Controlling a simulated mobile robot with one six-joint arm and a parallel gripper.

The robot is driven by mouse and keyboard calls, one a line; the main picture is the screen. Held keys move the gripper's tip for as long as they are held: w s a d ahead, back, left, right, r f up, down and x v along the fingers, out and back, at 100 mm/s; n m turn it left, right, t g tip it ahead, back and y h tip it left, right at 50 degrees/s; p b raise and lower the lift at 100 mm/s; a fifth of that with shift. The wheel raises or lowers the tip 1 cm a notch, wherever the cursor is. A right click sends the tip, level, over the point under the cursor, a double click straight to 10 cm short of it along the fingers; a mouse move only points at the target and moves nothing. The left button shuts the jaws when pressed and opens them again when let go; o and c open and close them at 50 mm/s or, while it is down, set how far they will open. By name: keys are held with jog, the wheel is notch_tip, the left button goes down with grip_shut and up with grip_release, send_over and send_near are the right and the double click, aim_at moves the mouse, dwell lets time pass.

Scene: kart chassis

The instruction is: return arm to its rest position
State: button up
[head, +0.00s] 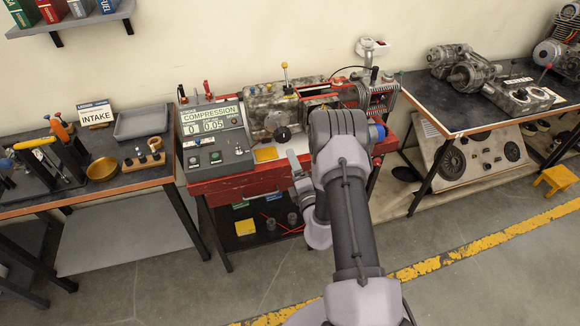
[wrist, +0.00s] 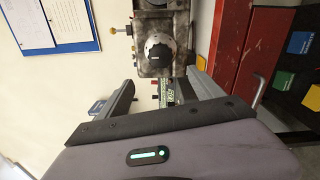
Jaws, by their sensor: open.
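My arm rises from the bottom of the head view and bends at a dark joint in front of the red workbench (head: 235,185). My gripper (head: 294,163) shows partly beside the forearm, above the bench's front edge. In the wrist view my gripper (wrist: 160,78) has its two grey fingers spread apart with nothing held between them. Beyond the fingers are the engine block with a round dark knob (wrist: 158,52) and the compression panel (wrist: 168,92), both at a distance. The forearm hides part of the bench.
The compression panel (head: 213,138) and engine (head: 270,110) stand on the red bench. A left table holds a grey tray (head: 141,122), a brass bowl (head: 102,169) and tools. A right table (head: 470,128) holds engine parts. A yellow stool (head: 555,180) stands right. Floor at front left is clear.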

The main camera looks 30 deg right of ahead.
jog(key=shift+w+d+f, duration=0.1)
jog(key=shift+w+d, duration=0.05)
jog(key=shift+w, duration=0.05)
